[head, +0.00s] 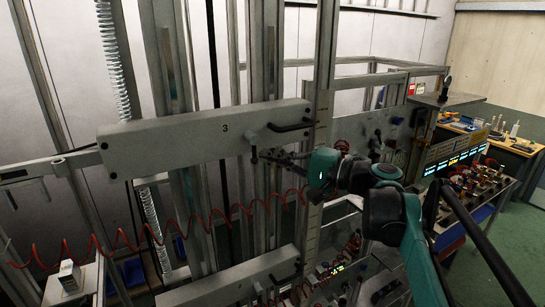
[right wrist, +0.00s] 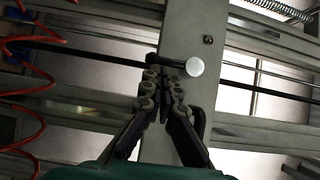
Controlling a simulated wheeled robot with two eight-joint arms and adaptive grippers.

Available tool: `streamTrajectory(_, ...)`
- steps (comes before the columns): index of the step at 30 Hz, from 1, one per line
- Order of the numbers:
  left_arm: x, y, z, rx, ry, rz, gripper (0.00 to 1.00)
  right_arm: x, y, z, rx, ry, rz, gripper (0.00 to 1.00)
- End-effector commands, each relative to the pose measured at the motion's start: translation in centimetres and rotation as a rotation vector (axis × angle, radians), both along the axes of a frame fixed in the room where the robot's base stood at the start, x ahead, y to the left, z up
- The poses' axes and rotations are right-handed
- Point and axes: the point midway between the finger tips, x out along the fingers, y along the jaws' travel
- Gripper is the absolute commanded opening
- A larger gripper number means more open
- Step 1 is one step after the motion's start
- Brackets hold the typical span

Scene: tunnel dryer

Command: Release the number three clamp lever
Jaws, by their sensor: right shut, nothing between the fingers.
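The grey clamp beam marked 3 (head: 180,142) spans the middle of the head view. Its clamp lever (head: 253,146) has a pale round pivot on the beam's front and a dark end hanging down past the lower edge. In the right wrist view the pivot's pale round end (right wrist: 195,67) shows just beyond the fingertips. My right gripper (head: 263,156) is shut and empty, its tips close beside the lever's lower end. It also shows in the right wrist view (right wrist: 165,72), where the tips overlap the lever; I cannot tell whether they touch. My left gripper is out of view.
A black grab handle (head: 291,127) sits on the beam just above my right gripper. A coiled red hose (head: 215,222) hangs below the beam. Another grey beam (head: 235,280) lies lower down. Upright posts stand behind. A bench with tools (head: 490,140) is at the far right.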

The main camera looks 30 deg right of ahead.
Motion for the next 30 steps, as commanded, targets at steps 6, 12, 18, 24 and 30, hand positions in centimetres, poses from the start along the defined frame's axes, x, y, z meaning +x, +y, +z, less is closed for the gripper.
streamTrajectory(6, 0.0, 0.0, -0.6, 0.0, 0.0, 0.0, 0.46, 0.0, 0.2, -0.3, 0.042, -0.002, 0.0, 0.0)
streamTrajectory(12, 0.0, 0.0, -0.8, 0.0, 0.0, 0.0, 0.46, 0.0, 0.3, -0.3, 0.07, -0.003, 0.0, 0.0)
streamTrajectory(18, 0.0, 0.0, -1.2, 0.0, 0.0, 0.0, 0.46, 0.0, 0.4, -0.4, 0.103, -0.003, 0.0, 0.0)
streamTrajectory(24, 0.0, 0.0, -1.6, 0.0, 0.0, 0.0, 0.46, 0.0, 0.6, -0.5, 0.144, -0.005, 0.0, 0.0)
streamTrajectory(30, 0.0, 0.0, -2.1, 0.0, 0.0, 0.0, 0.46, 0.0, 0.8, -0.6, 0.19, -0.007, 0.001, 0.0)
